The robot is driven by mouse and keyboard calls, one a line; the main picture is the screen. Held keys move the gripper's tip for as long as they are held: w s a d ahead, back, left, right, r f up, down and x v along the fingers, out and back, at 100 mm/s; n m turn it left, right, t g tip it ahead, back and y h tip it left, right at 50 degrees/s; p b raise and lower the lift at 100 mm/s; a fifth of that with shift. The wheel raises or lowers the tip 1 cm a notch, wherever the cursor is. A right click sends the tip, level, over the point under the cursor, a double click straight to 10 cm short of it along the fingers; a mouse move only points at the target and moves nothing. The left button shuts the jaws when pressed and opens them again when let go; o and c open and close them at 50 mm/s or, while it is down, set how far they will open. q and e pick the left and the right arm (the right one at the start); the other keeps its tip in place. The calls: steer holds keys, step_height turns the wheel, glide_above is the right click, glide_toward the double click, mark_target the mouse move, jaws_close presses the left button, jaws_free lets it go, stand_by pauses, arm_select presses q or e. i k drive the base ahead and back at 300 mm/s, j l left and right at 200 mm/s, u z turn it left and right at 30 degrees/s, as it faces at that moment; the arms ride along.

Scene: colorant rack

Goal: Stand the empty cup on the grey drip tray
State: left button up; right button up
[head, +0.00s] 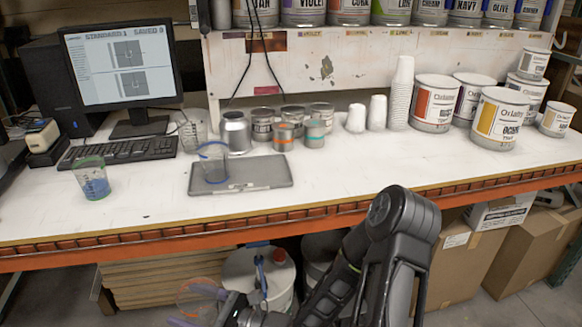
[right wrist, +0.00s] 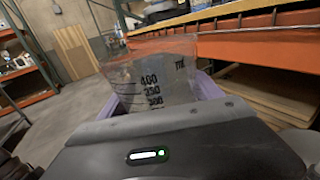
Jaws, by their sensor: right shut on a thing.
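My right gripper (head: 203,306) is shut on a clear measuring cup (head: 197,289) with an orange rim, in front of and below the bench edge. In the right wrist view the purple fingers grip the cup (right wrist: 150,85) on both sides; it looks empty and shows printed volume marks. The grey drip tray (head: 262,177) lies on the bench. A clear cup with a blue rim (head: 214,164) stands on its left part; the tray's right part is bare. My left gripper is not in view.
A clear cup with blue liquid (head: 94,182) stands left of the tray. Another clear cup (head: 192,133), a keyboard (head: 118,151) and several small cans (head: 284,136) are behind. White cup stacks (head: 399,95) and large tins (head: 434,103) stand right. An orange beam (head: 140,245) runs along the bench front.

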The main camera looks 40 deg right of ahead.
mark_target(273, 172)
steer(key=k+l, duration=0.1)
steer(key=l, duration=0.25)
steer(key=k+l, duration=0.15)
steer(key=l, duration=0.2)
steer(key=k+l, duration=0.1)
steer(key=l, duration=0.25)
steer(key=k+l, duration=0.15)
steer(key=l, duration=0.25)
steer(key=k+l, duration=0.1)
steer(key=l, duration=0.25)
steer(key=k+l, duration=0.15)
steer(key=l, duration=0.2)
